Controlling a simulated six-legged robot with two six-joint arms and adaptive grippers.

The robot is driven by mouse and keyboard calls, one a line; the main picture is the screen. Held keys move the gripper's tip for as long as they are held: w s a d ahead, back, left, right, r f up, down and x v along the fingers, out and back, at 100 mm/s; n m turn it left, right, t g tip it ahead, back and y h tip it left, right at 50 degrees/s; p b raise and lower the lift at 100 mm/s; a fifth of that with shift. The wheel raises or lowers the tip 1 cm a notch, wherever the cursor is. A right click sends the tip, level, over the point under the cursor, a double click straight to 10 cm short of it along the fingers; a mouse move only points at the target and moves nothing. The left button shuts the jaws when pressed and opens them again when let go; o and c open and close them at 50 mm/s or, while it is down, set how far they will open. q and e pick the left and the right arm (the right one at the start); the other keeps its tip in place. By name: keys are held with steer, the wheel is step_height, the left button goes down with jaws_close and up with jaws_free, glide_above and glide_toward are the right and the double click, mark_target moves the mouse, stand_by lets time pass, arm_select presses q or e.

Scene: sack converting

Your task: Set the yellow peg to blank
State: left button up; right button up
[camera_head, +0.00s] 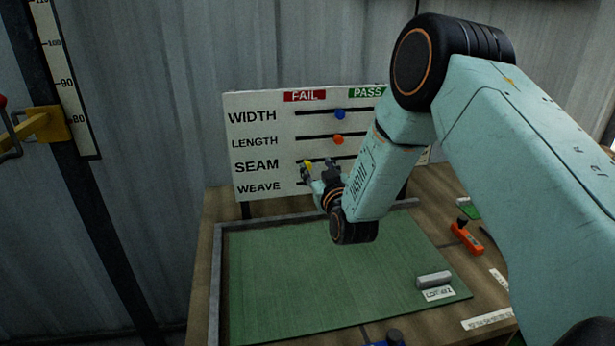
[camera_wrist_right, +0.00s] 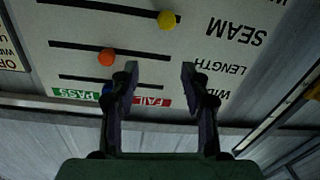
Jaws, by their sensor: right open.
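The yellow peg (camera_head: 308,163) sits in the SEAM slot of the white board (camera_head: 262,102), near the slot's left end and below the red FAIL label (camera_head: 305,96). It also shows in the wrist view (camera_wrist_right: 166,19), where the board appears upside down. My right gripper (camera_head: 318,170) is at the board, its fingers close to the yellow peg. In the wrist view my right gripper (camera_wrist_right: 159,75) is open and nothing is between the fingertips. The right part of the SEAM slot is hidden behind my arm in the head view. My left gripper is not in view.
The blue peg (camera_head: 340,115) and orange peg (camera_head: 338,140) stand in the WIDTH and LENGTH slots, between FAIL and the green PASS label (camera_head: 366,92). A green mat (camera_head: 290,280) lies on the table below, with a grey cylinder (camera_head: 434,279) at its right.

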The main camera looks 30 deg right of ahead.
steer(key=w+d+f+b, duration=0.1)
steer(key=w+f+b, duration=0.2)
steer(key=w, duration=0.4)
steer(key=shift+w+d+f+b, duration=0.2)
steer(key=shift+w+f+b, duration=0.15)
steer(key=shift+f, duration=0.25)
steer(key=shift+s+r, duration=0.1)
steer(key=shift+c, duration=0.6)
jaws_close()
